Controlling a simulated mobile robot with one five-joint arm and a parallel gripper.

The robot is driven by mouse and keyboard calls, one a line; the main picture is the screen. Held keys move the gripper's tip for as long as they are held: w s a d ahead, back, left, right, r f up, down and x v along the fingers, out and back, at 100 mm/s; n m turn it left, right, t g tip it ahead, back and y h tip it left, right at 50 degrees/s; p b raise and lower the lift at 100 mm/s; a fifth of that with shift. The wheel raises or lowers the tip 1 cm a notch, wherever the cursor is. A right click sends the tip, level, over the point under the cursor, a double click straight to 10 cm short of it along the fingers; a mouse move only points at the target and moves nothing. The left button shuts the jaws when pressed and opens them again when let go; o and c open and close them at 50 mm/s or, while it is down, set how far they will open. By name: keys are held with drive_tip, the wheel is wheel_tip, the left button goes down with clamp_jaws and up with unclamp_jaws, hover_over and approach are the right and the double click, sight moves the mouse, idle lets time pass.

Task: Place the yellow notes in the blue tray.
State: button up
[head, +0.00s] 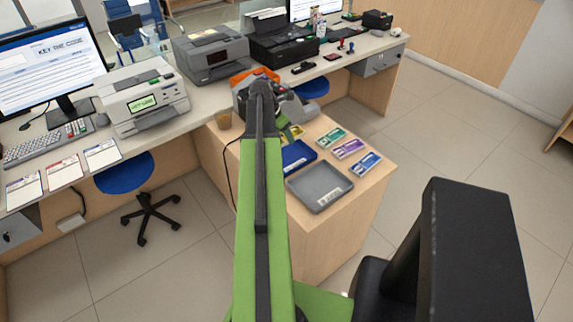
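A small yellow bundle (292,132), which looks like the yellow notes, lies on the low wooden counter just right of my arm's far end, partly hidden. The blue tray (297,157) sits nearer, and its left part is hidden behind my green arm. My arm reaches forward over the counter, and its far end is in front of a grey and orange shape. My gripper's fingertips cannot be made out there, so I cannot tell whether it is open, shut or holding anything.
A grey tray (320,190) is at the counter's near edge. Green (331,138), purple (348,149) and blue (365,163) note bundles lie right of the trays. Printers and a monitor (45,65) line the desk behind.

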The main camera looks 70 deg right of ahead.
sight(287, 157)
drive_tip(key=shift+f+b, duration=5.15)
drive_tip(key=shift+f, duration=0.05)
drive_tip(key=o, duration=1.5)
drive_tip(key=shift+r, duration=0.1)
drive_tip(key=shift+r+p, duration=0.25)
drive_tip(key=shift+p, duration=0.1)
drive_tip(key=p+v, duration=1.1)
drive_tip(key=v, duration=0.1)
drive_tip(key=shift+s, duration=0.1)
drive_tip(key=shift+f, duration=0.15)
drive_tip(key=shift+a, duration=0.1)
